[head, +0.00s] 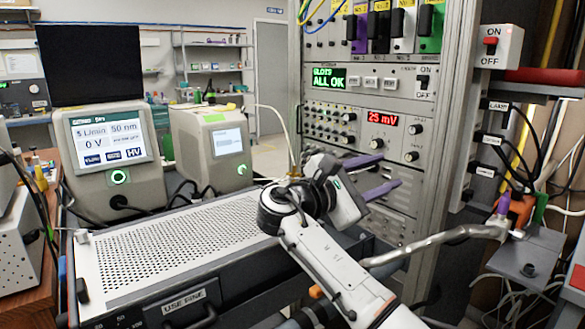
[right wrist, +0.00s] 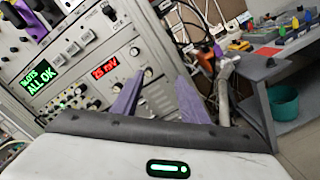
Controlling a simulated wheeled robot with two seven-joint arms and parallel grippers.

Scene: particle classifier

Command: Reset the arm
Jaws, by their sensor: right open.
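My right arm (head: 335,265) reaches up from the bottom of the head view, over the right end of a perforated metal unit. My right gripper (head: 391,171) has two purple fingers spread apart, with nothing between them. They point right, in front of the instrument rack's lower panels. In the right wrist view the same gripper (right wrist: 165,72) is open and empty, with the rack panel behind it. Whether the fingers touch the rack cannot be told. My left gripper is in neither view.
The instrument rack (head: 345,130) shows "ALL OK" and "25 mV". The perforated unit (head: 175,250) fills the front left. Two display boxes (head: 112,160) stand behind it. A bent metal pipe (head: 425,243) and cables lie right of the arm. A teal bin (right wrist: 283,104) stands under a grey table.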

